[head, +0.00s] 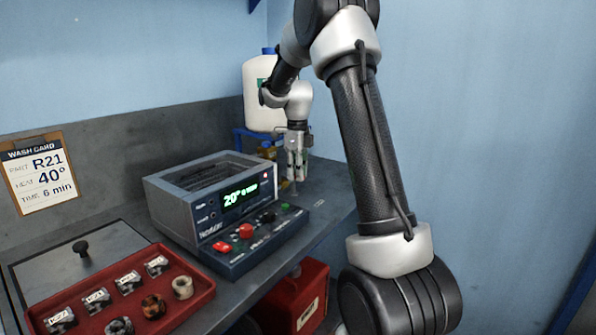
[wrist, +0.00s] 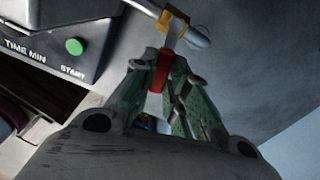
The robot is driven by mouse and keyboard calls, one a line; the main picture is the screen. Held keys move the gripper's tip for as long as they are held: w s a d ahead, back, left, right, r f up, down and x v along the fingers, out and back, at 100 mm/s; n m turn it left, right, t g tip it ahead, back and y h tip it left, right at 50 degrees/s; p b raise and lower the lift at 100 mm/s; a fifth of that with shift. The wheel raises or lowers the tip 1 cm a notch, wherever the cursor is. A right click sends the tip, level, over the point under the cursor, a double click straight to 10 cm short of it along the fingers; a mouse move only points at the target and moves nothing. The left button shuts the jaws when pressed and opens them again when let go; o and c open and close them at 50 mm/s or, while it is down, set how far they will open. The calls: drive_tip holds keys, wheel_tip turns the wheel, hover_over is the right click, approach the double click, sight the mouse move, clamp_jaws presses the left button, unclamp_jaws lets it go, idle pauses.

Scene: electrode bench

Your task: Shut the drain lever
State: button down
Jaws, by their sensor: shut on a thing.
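The drain lever (wrist: 158,72) has a red grip and sits between my gripper's fingers in the wrist view. My gripper (wrist: 166,64) is shut on it, with green finger pads on either side. In the head view my gripper (head: 297,172) points down at the right rear of the washer (head: 190,200). The lever is too small to make out there. How far the lever is turned cannot be told.
The washer's panel has red, black and green controls (head: 285,206). A white jug (head: 258,98) stands behind my gripper. A red tray (head: 185,310) of small parts lies at the front left, and a red container (head: 292,300) is below the bench. A wash card (head: 40,172) leans at left.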

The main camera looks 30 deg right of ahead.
drive_tip(key=shift+s+a+m, duration=0.25)
drive_tip(key=shift+a+m, duration=0.2)
drive_tip(key=shift+m, duration=0.75)
drive_tip(key=c, duration=1.4)
unclamp_jaws()
wheel_tip(320, 180, up, 12)
drive_tip(key=shift+r, duration=0.1)
